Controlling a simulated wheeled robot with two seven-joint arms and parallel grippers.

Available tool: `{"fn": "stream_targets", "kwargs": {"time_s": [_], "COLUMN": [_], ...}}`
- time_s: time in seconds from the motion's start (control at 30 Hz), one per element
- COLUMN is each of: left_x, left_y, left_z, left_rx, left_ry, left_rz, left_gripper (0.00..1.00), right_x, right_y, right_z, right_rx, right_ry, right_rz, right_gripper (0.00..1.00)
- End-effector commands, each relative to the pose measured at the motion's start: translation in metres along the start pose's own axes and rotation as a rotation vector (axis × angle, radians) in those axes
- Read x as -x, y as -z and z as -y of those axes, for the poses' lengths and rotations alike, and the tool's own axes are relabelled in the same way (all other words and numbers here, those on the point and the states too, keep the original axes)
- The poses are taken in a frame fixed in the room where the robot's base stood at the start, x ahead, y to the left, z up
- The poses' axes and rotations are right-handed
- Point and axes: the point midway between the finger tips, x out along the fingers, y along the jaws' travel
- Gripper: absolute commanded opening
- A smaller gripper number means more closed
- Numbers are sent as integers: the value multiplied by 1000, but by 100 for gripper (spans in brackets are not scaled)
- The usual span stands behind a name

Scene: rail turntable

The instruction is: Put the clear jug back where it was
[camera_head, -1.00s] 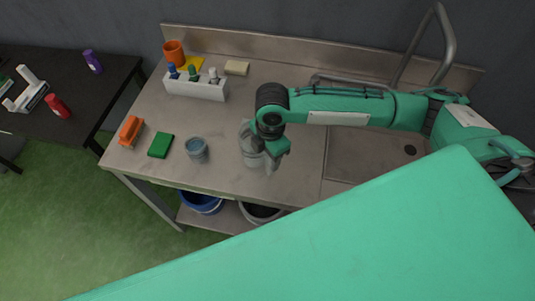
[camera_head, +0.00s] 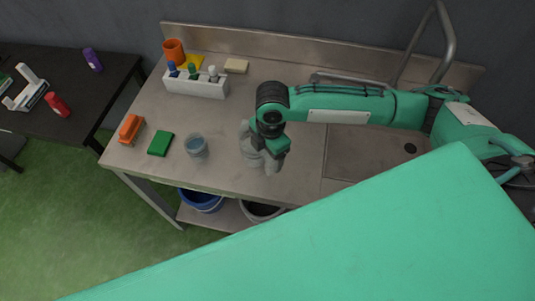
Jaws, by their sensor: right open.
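The clear jug (camera_head: 250,152) stands on the steel counter (camera_head: 225,125), left of the sink, partly hidden behind my right gripper. My right gripper (camera_head: 274,166) points down at the jug's right side. It is open; whether it touches the jug cannot be told. My left gripper does not show.
A glass of bluish liquid (camera_head: 196,146) stands left of the jug, near a green sponge (camera_head: 160,144) and an orange brush (camera_head: 131,128). A white rack (camera_head: 196,86) with bottles, an orange cup (camera_head: 174,51) and a pale block (camera_head: 236,66) are behind. The sink (camera_head: 370,150) is right.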

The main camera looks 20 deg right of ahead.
Motion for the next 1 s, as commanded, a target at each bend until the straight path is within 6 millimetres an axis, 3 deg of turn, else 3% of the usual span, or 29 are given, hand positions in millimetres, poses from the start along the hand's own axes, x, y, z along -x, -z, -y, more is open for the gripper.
{"fn": "stream_targets", "kwargs": {"time_s": [0.3, 0.5, 0.7, 1.0], "left_x": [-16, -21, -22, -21], "left_y": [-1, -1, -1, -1], "left_z": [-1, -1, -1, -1], "left_rx": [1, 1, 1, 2], "left_ry": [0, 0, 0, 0], "left_rz": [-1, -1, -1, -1], "left_gripper": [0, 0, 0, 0], "right_x": [66, 98, 110, 110], "right_y": [0, 0, 0, 0], "right_z": [-1, -1, 0, 0], "right_rx": [2, 1, 1, 1], "right_ry": [-6, -2, 0, 1], "right_rz": [1, 0, 0, 0], "right_gripper": [74, 74, 74, 74]}}
